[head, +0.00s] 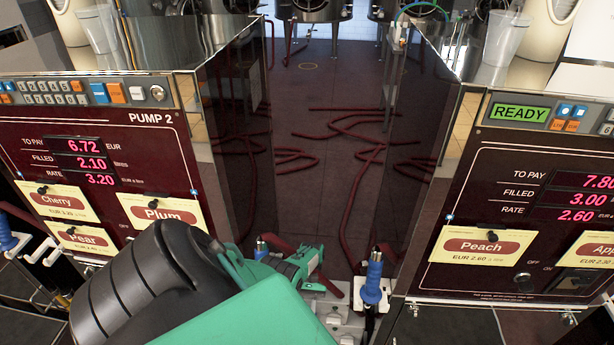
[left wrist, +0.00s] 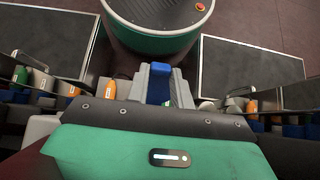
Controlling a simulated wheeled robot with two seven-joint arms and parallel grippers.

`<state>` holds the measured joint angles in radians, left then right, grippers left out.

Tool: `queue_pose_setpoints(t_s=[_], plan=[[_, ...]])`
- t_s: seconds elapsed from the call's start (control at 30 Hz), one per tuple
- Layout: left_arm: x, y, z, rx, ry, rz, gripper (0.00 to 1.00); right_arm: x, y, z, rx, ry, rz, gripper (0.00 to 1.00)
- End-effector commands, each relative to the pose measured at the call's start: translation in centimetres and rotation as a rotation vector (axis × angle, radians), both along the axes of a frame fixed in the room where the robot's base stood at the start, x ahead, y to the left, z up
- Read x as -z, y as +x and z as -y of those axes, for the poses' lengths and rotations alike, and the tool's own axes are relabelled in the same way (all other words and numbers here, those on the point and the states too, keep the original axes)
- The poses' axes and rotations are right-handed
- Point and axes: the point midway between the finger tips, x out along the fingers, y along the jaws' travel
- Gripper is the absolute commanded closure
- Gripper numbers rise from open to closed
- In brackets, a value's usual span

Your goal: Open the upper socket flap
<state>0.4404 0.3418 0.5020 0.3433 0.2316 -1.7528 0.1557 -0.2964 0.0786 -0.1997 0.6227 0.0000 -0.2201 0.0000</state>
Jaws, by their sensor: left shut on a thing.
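The upper socket flap cannot be made out in either view; my left arm covers much of the low area between the pumps. In the left wrist view my left gripper (left wrist: 160,93) is closed around a blue part (left wrist: 159,72) between grey pieces. I cannot tell what this part belongs to. My right gripper is not in view.
Pump 2 (head: 150,118) stands on the left and a second pump (head: 500,160) on the right, with a gap between. Dark red hoses (head: 358,200) lie on the floor. Orange and green nozzle handles flank the gripper in the left wrist view.

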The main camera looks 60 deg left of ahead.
Motion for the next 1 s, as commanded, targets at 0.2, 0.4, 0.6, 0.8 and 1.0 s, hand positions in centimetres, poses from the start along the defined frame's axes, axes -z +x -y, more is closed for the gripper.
queue_pose_setpoints(t_s=[0.2, 0.4, 0.6, 0.8, 1.0], plan=[[-0.03, 0.10, -0.17, -0.001, -0.024, -0.021, 1.00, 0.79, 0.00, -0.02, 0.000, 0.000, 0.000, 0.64], [-0.14, 0.04, -0.12, -0.001, -0.031, -0.027, 1.00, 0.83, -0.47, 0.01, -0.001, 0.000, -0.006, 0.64], [-0.15, 0.03, -0.11, -0.001, -0.031, -0.027, 1.00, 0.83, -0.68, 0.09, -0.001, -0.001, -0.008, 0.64], [-0.12, -0.05, 0.00, -0.001, -0.032, -0.030, 0.55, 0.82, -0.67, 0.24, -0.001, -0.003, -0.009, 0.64], [-0.12, -0.11, 0.07, 0.000, -0.035, -0.031, 0.55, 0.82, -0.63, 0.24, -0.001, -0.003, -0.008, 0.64]])
